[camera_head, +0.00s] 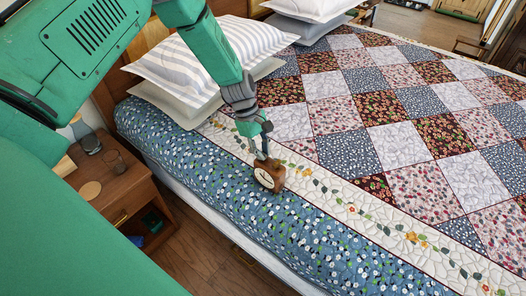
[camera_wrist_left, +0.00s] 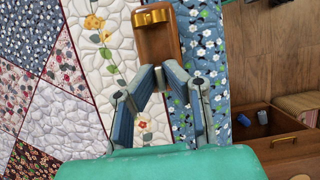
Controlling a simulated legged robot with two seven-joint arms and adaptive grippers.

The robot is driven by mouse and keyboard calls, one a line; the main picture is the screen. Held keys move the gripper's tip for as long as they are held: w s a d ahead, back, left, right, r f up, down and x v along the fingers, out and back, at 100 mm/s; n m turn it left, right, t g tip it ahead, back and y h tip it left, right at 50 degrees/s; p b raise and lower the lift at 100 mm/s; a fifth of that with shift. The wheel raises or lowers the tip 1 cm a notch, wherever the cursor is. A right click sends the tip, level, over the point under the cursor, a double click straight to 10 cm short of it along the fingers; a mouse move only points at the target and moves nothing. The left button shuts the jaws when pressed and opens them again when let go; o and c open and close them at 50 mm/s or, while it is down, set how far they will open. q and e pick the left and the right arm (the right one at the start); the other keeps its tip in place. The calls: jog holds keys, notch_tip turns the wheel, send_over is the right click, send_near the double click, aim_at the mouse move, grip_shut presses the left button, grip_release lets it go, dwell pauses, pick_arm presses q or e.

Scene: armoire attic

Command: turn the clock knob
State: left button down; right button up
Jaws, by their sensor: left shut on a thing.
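A small wooden clock (camera_head: 268,177) with a pale oval face is at the near edge of the bed, over the border of the quilt. My left gripper (camera_head: 261,157) reaches down and is shut on the clock's upper end. In the left wrist view the clock (camera_wrist_left: 160,48) is a brown block between the two fingertips (camera_wrist_left: 152,77). A brass-coloured fitting (camera_wrist_left: 152,16), perhaps the knob, is on its far end. I cannot tell whether the clock touches the quilt. My right gripper is not in view.
The bed has a patchwork quilt (camera_head: 403,137) and striped pillows (camera_head: 214,52). A wooden nightstand (camera_head: 122,184) with a glass, a dark cup and a round disc stands at the left, its lower compartment open. The middle of the bed is clear.

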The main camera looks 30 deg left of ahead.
pick_arm(q)
jog(key=shift+s, duration=0.1)
dwell(0.7)
jog(key=c, duration=1.7)
grip_release()
jog(key=shift+f, duration=0.1)
jog(key=v, duration=1.2)
jog(key=shift+a, duration=0.1)
